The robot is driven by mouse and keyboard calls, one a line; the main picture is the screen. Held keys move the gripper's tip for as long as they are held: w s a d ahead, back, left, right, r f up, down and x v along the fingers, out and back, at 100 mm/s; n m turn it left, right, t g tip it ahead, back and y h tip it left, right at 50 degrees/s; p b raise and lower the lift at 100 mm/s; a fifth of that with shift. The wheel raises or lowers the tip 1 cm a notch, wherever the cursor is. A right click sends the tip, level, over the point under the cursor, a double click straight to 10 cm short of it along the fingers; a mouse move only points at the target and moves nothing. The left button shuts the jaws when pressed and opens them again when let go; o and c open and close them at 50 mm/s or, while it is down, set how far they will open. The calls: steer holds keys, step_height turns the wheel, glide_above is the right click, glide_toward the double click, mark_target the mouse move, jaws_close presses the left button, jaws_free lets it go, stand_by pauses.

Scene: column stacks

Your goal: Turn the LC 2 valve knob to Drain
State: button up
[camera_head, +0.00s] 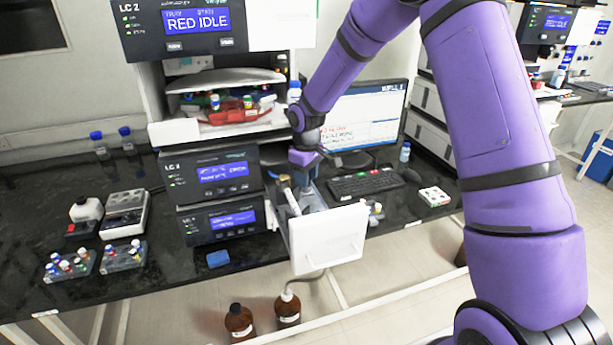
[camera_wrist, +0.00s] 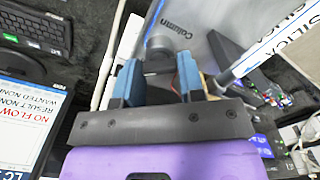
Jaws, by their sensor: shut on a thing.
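The grey valve knob (camera_wrist: 158,44) shows between and just beyond the blue fingers of my gripper (camera_wrist: 158,75) in the wrist view. A grey plate (camera_wrist: 215,52) around it carries the word "Column"; no "Drain" mark is readable. My gripper is shut on the knob. In the head view my gripper (camera_head: 304,178) reaches down behind a white panel (camera_head: 330,238) at the bench's front edge, and the knob cannot be made out there.
Two more LC units (camera_head: 215,180) stand left of my gripper. A monitor (camera_head: 365,118) and keyboard (camera_head: 367,183) are to its right. Small vial racks (camera_head: 68,264) sit at the bench's left. Brown bottles (camera_head: 238,322) stand below the bench edge. A tube (camera_wrist: 112,50) runs beside the fingers.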

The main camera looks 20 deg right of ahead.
steer(key=shift+n, duration=0.6)
steer(key=o, duration=0.9)
steer(key=shift+o, duration=0.2)
step_height(320, 180, up, 11)
stand_by(0.4)
